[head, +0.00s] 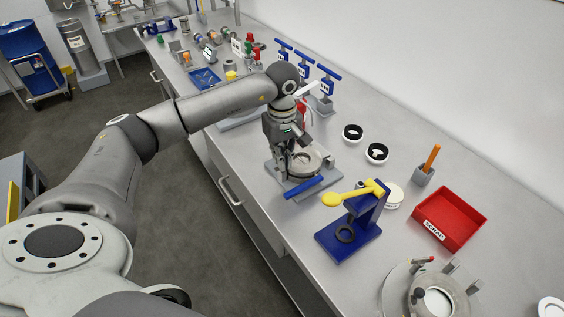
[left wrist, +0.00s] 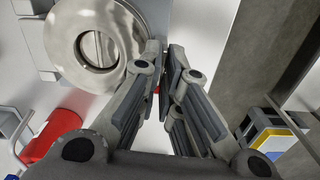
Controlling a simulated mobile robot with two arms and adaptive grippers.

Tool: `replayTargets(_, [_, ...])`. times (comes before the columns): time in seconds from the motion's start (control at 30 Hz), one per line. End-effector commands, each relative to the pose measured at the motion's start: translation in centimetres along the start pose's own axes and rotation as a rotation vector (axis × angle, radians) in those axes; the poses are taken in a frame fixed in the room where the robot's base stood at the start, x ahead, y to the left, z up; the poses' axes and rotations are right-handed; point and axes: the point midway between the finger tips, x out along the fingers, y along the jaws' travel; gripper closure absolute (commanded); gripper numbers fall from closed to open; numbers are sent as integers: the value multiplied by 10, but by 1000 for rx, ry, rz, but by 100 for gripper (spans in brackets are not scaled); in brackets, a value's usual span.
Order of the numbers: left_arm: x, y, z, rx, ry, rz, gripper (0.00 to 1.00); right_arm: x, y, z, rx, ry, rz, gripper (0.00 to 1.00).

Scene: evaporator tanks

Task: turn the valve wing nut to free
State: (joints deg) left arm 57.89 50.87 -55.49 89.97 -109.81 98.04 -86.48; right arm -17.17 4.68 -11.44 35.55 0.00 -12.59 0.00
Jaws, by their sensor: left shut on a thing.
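The valve is a round metal ring body (head: 308,160) on a grey plate on the bench. In the left wrist view its shiny ring (left wrist: 84,45) shows at the upper left, with a slot inside. My left gripper (head: 288,166) points down at the ring's near left side. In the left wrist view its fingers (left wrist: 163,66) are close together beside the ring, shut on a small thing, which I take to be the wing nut. The fingers hide nearly all of it, so its angle cannot be told. My right gripper is in neither view.
A blue bar (head: 304,187) lies at the plate's front edge. A blue stand (head: 340,243) with a yellow handle (head: 352,193) is close on the right. Blue-handled valves (head: 326,88) stand behind.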

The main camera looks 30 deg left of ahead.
Motion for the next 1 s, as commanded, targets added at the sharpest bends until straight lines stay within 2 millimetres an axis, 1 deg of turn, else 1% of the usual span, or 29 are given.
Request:
replayTargets(0.03, [4,0,0,-42,1,-1,100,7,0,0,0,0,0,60])
replayTargets(0.3, [3,0,0,-299,0,-1,100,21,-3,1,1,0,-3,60])
replayTargets(0.6, [2,0,0,-583,0,0,100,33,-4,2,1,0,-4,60])
replayTargets(1.0, [2,0,0,-963,0,-1,100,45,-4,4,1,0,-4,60])
